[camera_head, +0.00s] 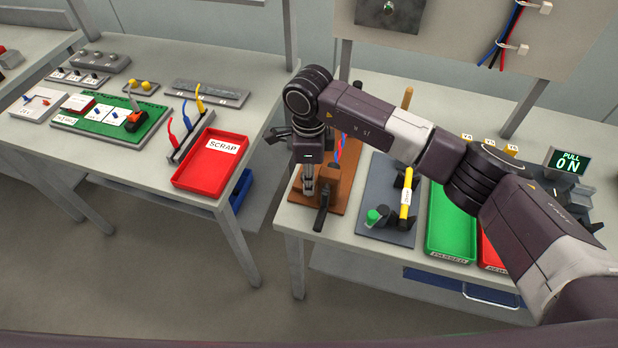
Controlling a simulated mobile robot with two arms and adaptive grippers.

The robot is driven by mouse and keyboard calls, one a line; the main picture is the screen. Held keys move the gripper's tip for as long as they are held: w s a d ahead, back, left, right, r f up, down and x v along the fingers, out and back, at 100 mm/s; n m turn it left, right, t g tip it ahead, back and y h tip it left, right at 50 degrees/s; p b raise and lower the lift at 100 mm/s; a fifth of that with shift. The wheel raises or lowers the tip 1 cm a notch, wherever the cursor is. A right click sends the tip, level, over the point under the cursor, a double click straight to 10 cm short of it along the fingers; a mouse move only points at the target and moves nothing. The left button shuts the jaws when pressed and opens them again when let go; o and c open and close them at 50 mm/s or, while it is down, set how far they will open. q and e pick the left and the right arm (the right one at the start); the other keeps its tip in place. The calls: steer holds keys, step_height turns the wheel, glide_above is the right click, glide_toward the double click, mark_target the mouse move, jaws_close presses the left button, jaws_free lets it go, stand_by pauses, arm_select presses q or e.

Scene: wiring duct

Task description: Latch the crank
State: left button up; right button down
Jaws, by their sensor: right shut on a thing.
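My right gripper (308,188) points down at the left part of a brown wooden board (337,205) on the right-hand bench. It is shut on a part of the fixture there, which I take to be the crank; its own fingers and wrist hide most of that part. A dark upright handle (321,212) stands just right of the fingertips, in front of a brown block (328,178). Red and blue wires (340,150) show behind the block. Whether the crank is latched cannot be told. My left gripper is not in view.
Right of the board is a grey plate (376,190) with a yellow bar (405,195) and a green knob (374,216). Farther right is a green tray (445,235). A red scrap tray (208,168) stands on the left bench, across a floor gap.

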steer(key=a+m+b, duration=0.1)
steer(key=m+b, duration=0.2)
steer(key=shift+w+a+f, duration=0.1)
steer(key=shift+w+a, duration=0.05)
steer(key=shift+a, duration=0.05)
steer(key=m+b, duration=0.1)
steer(key=m, duration=0.1)
steer(key=a+m+b, duration=0.1)
steer(key=b, duration=0.1)
steer(key=shift+w+a+m, duration=0.2)
steer(key=shift+m, duration=0.2)
steer(key=m+b, duration=0.1)
steer(key=a+m+b, duration=0.1)
steer(key=m+b, duration=0.1)
steer(key=shift+w+a, duration=0.1)
steer(key=shift+w, duration=0.3)
steer(key=shift+w+a+r+m+b, duration=0.2)
steer(key=shift+m+b, duration=0.15)
steer(key=shift+m, duration=0.35)
steer(key=shift+w+a+r+m+b, duration=0.15)
steer(key=shift+m+b, duration=0.15)
steer(key=shift+m, duration=0.4)
steer(key=c, duration=1.8)
jaws_free()
steer(key=shift+f, duration=0.1)
steer(key=shift+o, duration=0.2)
